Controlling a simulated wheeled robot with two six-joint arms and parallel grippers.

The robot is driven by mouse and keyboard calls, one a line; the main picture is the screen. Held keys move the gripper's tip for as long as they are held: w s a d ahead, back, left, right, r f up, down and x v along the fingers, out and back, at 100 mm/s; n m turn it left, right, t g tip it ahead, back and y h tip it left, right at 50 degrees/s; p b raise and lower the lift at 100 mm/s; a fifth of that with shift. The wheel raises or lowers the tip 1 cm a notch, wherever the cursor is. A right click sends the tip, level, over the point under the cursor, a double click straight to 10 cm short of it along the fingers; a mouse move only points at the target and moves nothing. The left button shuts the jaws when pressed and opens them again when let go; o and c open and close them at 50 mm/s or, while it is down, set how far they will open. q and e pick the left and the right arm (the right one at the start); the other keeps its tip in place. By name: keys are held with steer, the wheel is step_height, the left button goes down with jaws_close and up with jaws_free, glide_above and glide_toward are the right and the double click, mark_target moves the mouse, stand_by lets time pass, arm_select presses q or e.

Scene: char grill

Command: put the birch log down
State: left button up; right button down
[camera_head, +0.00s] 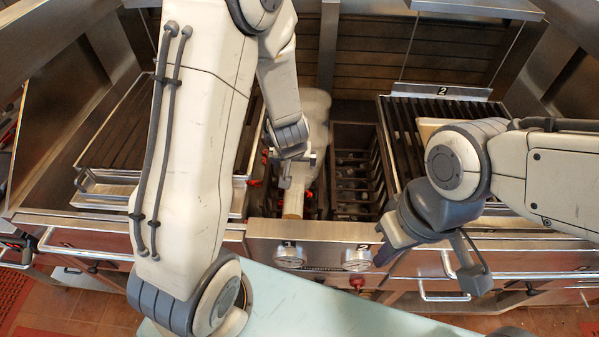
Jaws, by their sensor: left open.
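The birch log (293,203) lies in the left part of the open fire pit in the middle of the grill, its near end pointing toward the front panel. My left gripper (297,180) is directly over the log, with its fingers open beside it. The far part of the log is hidden by the gripper, and I cannot tell whether the fingers touch it. My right gripper (470,270) hangs in front of the right grill section, over the front edge. I cannot make out whether its fingers are apart.
A slatted grate (405,140) marked 2 stands right of the pit, and another grate (125,135) lies at the left. Empty rack bars (352,185) show in the pit's right half. Knobs (357,260) and drawer handles (440,296) stick out at the front.

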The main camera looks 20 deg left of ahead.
arm_select(q)
steer(key=s+d+r+m+g+h, duration=0.1)
steer(key=s+d+r+m+h, duration=0.2)
steer(key=d, duration=0.4)
steer(key=s+d+r+m, duration=0.1)
steer(key=s+d+r, duration=0.3)
steer(key=d+r, duration=0.15)
steer(key=s+r+m+g, duration=0.1)
steer(key=s+r+m, duration=0.2)
steer(key=s, duration=0.5)
steer(key=s+d+r+m+g, duration=0.1)
steer(key=s+r+m+g, duration=0.1)
steer(key=s, duration=0.7)
steer(key=shift+s+d+r+m+g+y, duration=0.3)
steer(key=shift+r+m+y, duration=0.1)
steer(key=shift+r+m, duration=0.4)
step_height(320, 180, down, 10)
steer(key=b, duration=0.9)
steer(key=shift+r+b, duration=0.15)
steer(key=shift+b, duration=0.25)
